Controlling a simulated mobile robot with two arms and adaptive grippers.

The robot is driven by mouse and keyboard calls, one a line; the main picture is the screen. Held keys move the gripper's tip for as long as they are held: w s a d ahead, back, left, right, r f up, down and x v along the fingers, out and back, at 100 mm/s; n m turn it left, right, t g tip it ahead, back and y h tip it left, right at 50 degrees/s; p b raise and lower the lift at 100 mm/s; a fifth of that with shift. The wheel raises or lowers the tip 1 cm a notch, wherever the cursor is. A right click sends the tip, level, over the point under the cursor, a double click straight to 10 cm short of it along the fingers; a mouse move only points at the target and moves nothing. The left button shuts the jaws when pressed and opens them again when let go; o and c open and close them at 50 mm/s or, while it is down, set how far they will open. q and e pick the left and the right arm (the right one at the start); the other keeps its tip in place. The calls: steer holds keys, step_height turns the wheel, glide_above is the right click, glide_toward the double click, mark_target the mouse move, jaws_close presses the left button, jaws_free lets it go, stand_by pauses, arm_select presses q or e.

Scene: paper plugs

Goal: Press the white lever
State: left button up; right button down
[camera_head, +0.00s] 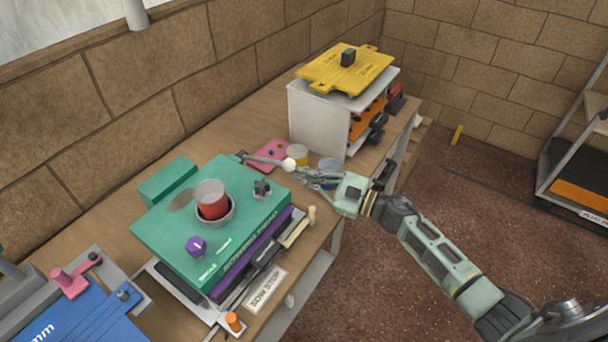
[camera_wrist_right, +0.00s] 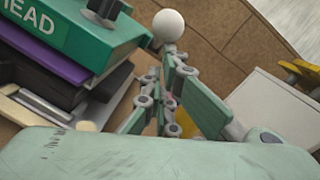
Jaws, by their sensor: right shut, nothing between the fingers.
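The white lever has a grey shaft and a round white knob (camera_head: 289,164). It sticks out from the back right side of the green-topped machine (camera_head: 165,228). In the right wrist view the knob (camera_wrist_right: 168,25) shows at top centre, just beyond my fingertips. My right gripper (camera_head: 302,177) is shut and empty, with its fingertips close beside the knob. In the right wrist view the fingers (camera_wrist_right: 170,65) come together just below the knob. I cannot tell whether they touch it. My left gripper is not in view.
A red cylinder (camera_head: 212,205) sits in a round holder on the green top, with a purple knob (camera_head: 196,246) nearby. A white cabinet (camera_head: 318,125) with a yellow plate (camera_head: 345,68) stands behind my gripper. Blue equipment (camera_head: 85,318) is at lower left.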

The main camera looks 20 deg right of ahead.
steer(key=w+a+r+g+h+p, duration=0.1)
steer(key=w+a+r+p, duration=0.2)
steer(key=r+p, duration=0.6)
steer(key=shift+w+a+r+g, duration=0.25)
steer(key=shift+w+r, duration=0.45)
steer(key=shift+r, duration=1.1)
